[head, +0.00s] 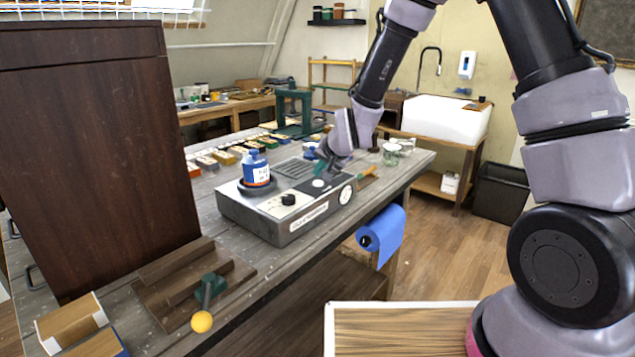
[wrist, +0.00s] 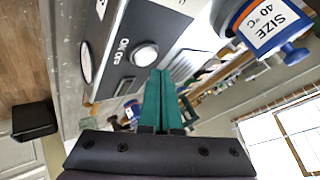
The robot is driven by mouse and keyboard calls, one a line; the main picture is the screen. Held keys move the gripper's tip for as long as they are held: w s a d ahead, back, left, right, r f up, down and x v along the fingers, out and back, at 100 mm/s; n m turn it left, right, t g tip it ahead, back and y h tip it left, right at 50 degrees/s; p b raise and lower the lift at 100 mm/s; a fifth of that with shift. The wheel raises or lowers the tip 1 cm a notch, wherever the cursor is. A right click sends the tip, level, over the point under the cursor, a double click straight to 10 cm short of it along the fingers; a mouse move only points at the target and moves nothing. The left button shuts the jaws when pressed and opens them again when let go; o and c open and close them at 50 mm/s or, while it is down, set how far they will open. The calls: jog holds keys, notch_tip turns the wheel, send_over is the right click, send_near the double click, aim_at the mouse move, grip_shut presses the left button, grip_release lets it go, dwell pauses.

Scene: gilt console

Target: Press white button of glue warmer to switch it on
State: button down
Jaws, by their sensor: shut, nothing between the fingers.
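The glue warmer (head: 268,222) is a grey box on the workbench, with a black front panel, a black knob (head: 288,200) and a round gauge (head: 346,194). Its white button (head: 318,183) is round and sits on the black panel. In the wrist view the white button (wrist: 145,55) shows beside an ON/OFF label. My gripper (head: 322,172) has green fingers, shut and empty, just behind the button in the head view. In the wrist view my gripper (wrist: 161,72) has its fingertips close beside the button. I cannot tell whether they touch it.
A blue jar labelled SIZE 40 °C (wrist: 265,25) stands in the warmer's left well, also in the head view (head: 256,170). A green press (head: 293,110) and several small boxes stand behind. A blue roll (head: 382,235) hangs at the bench's front edge.

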aim_at(319, 183)
jog(key=shift+f, duration=0.35)
jog(key=shift+f, duration=0.4)
dwell(0.5)
jog(key=shift+r, duration=0.9)
jog(key=shift+r, duration=3)
